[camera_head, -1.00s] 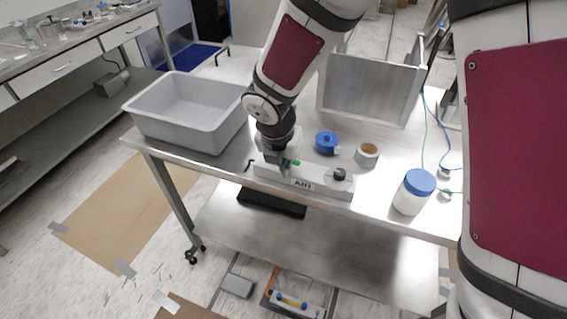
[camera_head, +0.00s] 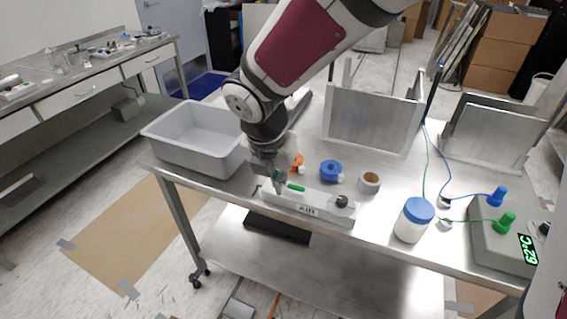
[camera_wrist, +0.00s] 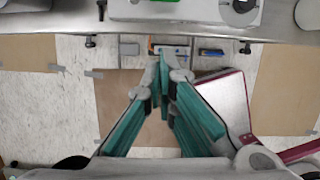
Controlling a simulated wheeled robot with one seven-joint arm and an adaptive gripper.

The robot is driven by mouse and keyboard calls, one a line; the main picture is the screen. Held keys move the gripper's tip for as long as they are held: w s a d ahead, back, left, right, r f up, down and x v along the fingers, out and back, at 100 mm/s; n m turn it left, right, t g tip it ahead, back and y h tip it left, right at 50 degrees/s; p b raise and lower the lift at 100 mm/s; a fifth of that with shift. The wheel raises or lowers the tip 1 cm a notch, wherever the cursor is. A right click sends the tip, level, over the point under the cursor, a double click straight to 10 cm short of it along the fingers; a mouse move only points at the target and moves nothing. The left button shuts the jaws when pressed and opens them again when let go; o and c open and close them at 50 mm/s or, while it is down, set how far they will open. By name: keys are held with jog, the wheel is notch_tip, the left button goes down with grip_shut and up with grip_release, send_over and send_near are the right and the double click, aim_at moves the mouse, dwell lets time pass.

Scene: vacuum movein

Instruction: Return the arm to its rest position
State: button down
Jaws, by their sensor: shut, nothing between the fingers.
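My arm reaches down from the top of the head view over the steel table (camera_head: 375,225). My gripper (camera_head: 278,188) shows just in front of the grey box marked AIR (camera_head: 308,208), beside its green switch (camera_head: 296,187). In the wrist view my gripper (camera_wrist: 164,62) has its teal fingers brought together at the tips, with nothing between them. Floor shows below the fingers there, and the AIR box (camera_wrist: 185,12) lies beyond them at the top. Whether the fingers touch the box cannot be told.
A grey tub (camera_head: 180,155) stands left of my arm. A blue spool (camera_head: 330,170), a tape roll (camera_head: 369,182) and a white jar with a blue lid (camera_head: 412,222) stand to the right. Upright metal panels (camera_head: 370,120) stand behind. A device reading 62°C (camera_head: 500,245) sits at the right.

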jog(key=s+d+r+m, duration=0.4)
jog(key=d+r+m, duration=0.1)
jog(key=d+m, duration=0.3)
jog(key=s+d+r+m, duration=0.3)
jog(key=d+r+m, duration=0.3)
jog(key=d+m, duration=0.2)
jog(key=s+d+r+m, duration=0.1)
jog(key=s+d+m, duration=0.2)
jog(key=s+m, duration=0.3)
jog(key=s+d+m+t+y, duration=0.1)
jog(key=s+d+m, duration=0.2)
jog(key=s+m, duration=0.3)
jog(key=m, duration=0.4)
jog(key=shift+s+d+r, duration=0.2)
jog(key=shift+d+r, duration=0.15)
